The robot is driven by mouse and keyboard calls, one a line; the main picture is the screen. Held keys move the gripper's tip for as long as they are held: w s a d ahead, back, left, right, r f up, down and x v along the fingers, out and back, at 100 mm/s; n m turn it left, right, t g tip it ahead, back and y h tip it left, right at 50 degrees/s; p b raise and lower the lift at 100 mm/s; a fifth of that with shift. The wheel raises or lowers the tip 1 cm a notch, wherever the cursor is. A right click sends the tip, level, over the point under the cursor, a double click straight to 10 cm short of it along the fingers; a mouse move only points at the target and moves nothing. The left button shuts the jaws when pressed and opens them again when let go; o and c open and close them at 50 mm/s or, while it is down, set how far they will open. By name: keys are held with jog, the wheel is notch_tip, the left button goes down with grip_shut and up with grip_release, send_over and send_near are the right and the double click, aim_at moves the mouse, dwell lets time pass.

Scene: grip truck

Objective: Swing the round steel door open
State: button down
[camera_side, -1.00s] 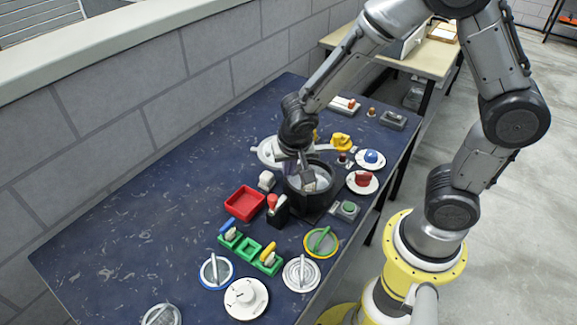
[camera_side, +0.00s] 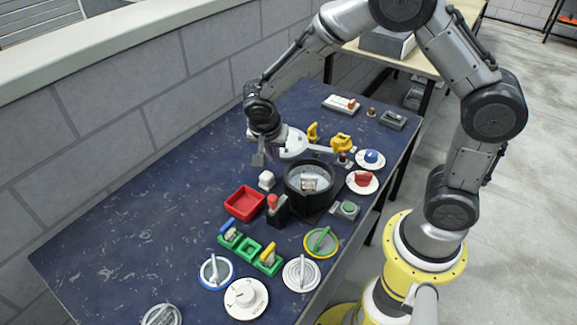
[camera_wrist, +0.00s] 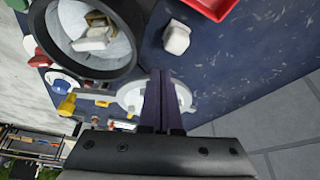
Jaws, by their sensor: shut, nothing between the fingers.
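The round steel door (camera_side: 293,143) is a pale disc beyond the black round vessel (camera_side: 291,193), off to one side of its mouth. A bar joins it towards a yellow knob (camera_side: 340,143). The vessel's mouth is uncovered, and a pale blocky piece (camera_side: 309,184) sits inside. My gripper (camera_side: 259,159) is shut and empty, at the door's left side, hiding part of it. In the wrist view the shut fingers (camera_wrist: 165,80) overlap the edge of the door (camera_wrist: 133,97). I cannot tell whether they touch it.
A white block (camera_side: 266,180) and a red tray (camera_side: 245,203) lie in front of my gripper. A red-topped black switch (camera_side: 277,208) stands by the vessel. Dials and a green-button box (camera_side: 345,209) crowd the near right. The table's left part is clear.

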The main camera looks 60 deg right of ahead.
jog(key=shift+w+d, duration=0.15)
jog(key=shift+w, duration=0.1)
